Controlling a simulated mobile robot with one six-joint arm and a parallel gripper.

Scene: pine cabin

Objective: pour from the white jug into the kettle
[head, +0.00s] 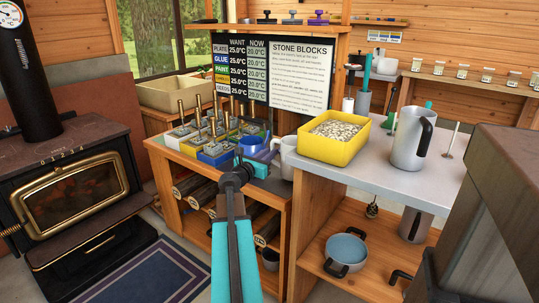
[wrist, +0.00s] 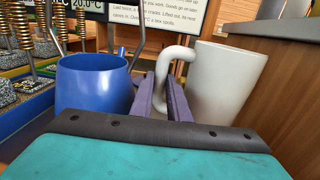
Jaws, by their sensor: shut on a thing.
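The white jug (head: 289,160) stands at the right end of the lower bench, beside the counter. In the wrist view the jug (wrist: 226,85) is at the right, with its curved handle towards my gripper. My gripper (wrist: 166,92) is shut on the jug's handle; the grip point is partly hidden by the fingers. The blue kettle (wrist: 92,85) is just left of the fingers, with a thin wire handle and a small spout. It also shows in the head view (head: 254,144), left of the jug. The jug looks upright.
Several stone blocks with brass springs (head: 215,150) crowd the bench left of the kettle. A yellow tub of pale pieces (head: 322,160) and a grey pitcher with a black handle (head: 407,140) stand on the counter. A stove (head: 75,190) is at the left.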

